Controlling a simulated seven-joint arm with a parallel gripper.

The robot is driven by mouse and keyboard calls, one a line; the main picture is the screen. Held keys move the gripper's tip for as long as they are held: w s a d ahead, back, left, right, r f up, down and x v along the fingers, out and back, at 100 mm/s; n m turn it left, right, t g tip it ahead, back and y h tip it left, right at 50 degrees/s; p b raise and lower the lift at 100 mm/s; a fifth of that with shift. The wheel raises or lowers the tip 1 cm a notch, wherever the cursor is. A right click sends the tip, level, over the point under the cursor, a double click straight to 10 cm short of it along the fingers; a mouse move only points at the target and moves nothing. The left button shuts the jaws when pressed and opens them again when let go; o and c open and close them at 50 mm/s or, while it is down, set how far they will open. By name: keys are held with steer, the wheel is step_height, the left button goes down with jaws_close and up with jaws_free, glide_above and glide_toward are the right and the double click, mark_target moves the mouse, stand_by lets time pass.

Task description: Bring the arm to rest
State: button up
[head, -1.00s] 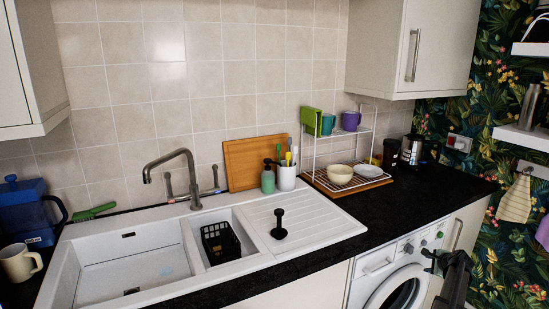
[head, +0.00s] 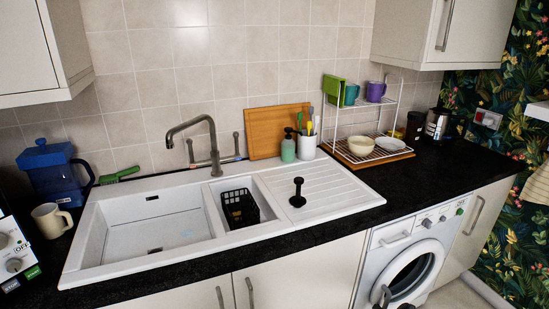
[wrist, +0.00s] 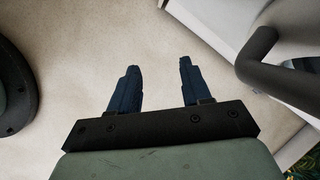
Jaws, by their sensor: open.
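My gripper (wrist: 158,68) shows in the wrist view with its two dark blue fingers apart and nothing between them. Beige floor lies beyond the fingertips. In the head view only a small dark piece, likely part of my arm or gripper, shows at the bottom edge in front of the washing machine (head: 408,266). The rest of the arm is out of that view. No object is held.
The black worktop (head: 463,152) holds a white sink (head: 105,250), a dish rack (head: 397,112) and a blue jug (head: 50,175). The floor (wrist: 90,50) below looks clear.

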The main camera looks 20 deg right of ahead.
steer(key=s+a+n+g+y, duration=0.2)
steer(key=a+n+g, duration=0.65)
steer(key=a, duration=2.55)
steer(key=s+a+r+n+g+h, duration=0.1)
steer(key=s+a+r+n, duration=0.2)
steer(key=s+a+n, duration=0.6)
steer(key=s+a+r+n+g+h, duration=0.1)
steer(key=s+a+r+n, duration=0.3)
steer(key=s+a+n, duration=0.5)
steer(key=shift+s+h, duration=0.55)
steer(key=shift+h, duration=0.15)
